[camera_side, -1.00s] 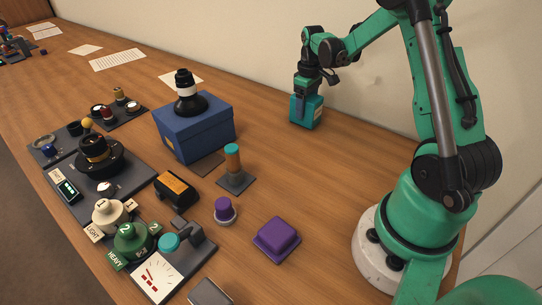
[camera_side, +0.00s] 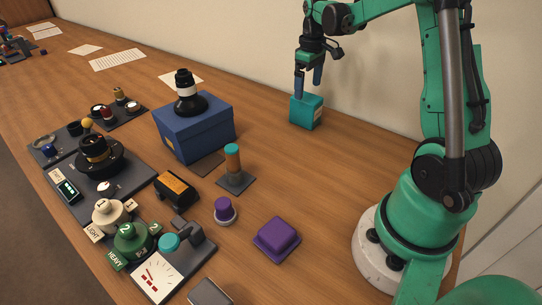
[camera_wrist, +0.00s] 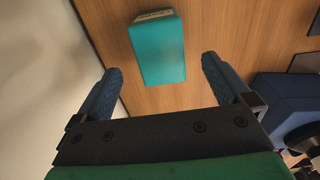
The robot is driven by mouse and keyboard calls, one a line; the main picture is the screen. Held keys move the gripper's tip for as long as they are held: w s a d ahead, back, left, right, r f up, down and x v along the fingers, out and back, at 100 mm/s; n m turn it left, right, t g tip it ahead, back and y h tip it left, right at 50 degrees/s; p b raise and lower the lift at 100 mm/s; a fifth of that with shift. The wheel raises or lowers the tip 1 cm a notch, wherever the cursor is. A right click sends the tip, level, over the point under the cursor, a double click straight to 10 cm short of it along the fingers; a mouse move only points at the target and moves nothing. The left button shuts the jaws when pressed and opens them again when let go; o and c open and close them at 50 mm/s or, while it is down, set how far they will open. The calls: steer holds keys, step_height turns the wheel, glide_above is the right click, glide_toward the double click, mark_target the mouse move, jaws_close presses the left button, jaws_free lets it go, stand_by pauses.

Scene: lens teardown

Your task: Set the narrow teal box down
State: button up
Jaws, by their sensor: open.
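The narrow teal box (camera_side: 306,112) stands upright on the wooden table near the back wall, with a pale label on one side. In the wrist view the teal box (camera_wrist: 157,50) lies beyond and between the fingertips, touching neither. My gripper (camera_side: 308,84) is open and empty just above the box, its two blue fingers pointing down. The spread fingers also show in the wrist view (camera_wrist: 160,78).
A blue box (camera_side: 205,134) with a black and white lens part (camera_side: 187,95) on top stands to the left. A teal-topped post (camera_side: 233,165) and a purple block (camera_side: 277,238) stand nearer the front. Table around the teal box is clear, with the wall behind.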

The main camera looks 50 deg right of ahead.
mark_target(307, 97)
step_height(307, 97, up, 6)
steer(key=shift+a, duration=0.1)
steer(key=s+a+t, duration=0.2)
steer(key=a+t, duration=0.1)
steer(key=a, duration=0.8)
steer(key=s+a+f+t, duration=0.1)
steer(key=s+a+t, duration=0.2)
steer(key=a, duration=0.8)
steer(key=shift+s+a+t, duration=0.15)
steer(key=shift+a+t, duration=0.05)
steer(key=shift+t, duration=0.4)
